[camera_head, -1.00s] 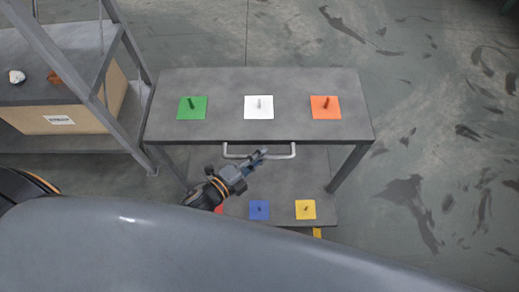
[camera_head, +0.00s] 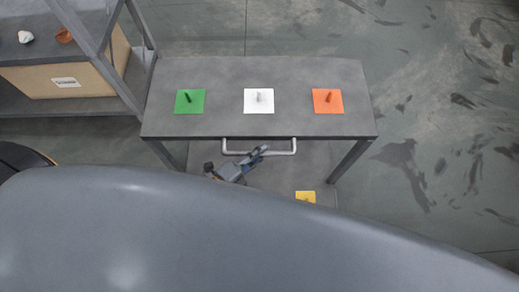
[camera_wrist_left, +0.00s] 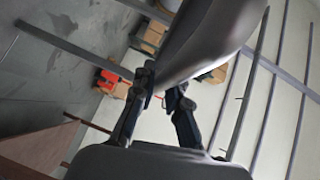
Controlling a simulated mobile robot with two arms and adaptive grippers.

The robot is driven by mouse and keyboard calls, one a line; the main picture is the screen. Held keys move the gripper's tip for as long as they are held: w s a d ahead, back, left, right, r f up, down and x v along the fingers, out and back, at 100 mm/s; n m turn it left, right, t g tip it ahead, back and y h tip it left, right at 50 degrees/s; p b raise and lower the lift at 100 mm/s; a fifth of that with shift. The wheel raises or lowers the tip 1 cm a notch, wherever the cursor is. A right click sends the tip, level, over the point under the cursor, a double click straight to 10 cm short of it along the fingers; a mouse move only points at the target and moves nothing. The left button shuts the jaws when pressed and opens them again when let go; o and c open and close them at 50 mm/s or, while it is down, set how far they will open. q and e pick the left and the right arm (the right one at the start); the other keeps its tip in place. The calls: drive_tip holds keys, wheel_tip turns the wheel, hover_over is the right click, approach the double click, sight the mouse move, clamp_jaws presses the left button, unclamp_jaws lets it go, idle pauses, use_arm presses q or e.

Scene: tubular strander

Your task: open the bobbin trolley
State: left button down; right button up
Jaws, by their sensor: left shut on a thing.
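The bobbin trolley (camera_head: 220,122) is a dark grey two-level cart in the head view. Its top carries green (camera_head: 190,106), white (camera_head: 250,108) and orange (camera_head: 320,107) squares, each with a short peg. A pale U-shaped handle (camera_head: 285,152) projects below the near edge of the top. My left gripper (camera_head: 260,152) is at the middle of this handle and shut on it. The left wrist view shows its two fingers (camera_wrist_left: 160,88), but the grip on the handle is unclear there. My right gripper is not in view.
The lower shelf has a yellow square (camera_head: 305,196); much of the shelf is hidden behind my body. A grey rack (camera_head: 110,92) with a cardboard box (camera_head: 100,74) stands close on the left. The floor (camera_head: 440,130) to the right is clear.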

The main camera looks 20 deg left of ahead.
use_arm(q)
drive_tip(key=c, duration=1.3)
unclamp_jaws()
drive_tip(key=shift+c, duration=0.2)
drive_tip(key=v, duration=1.2)
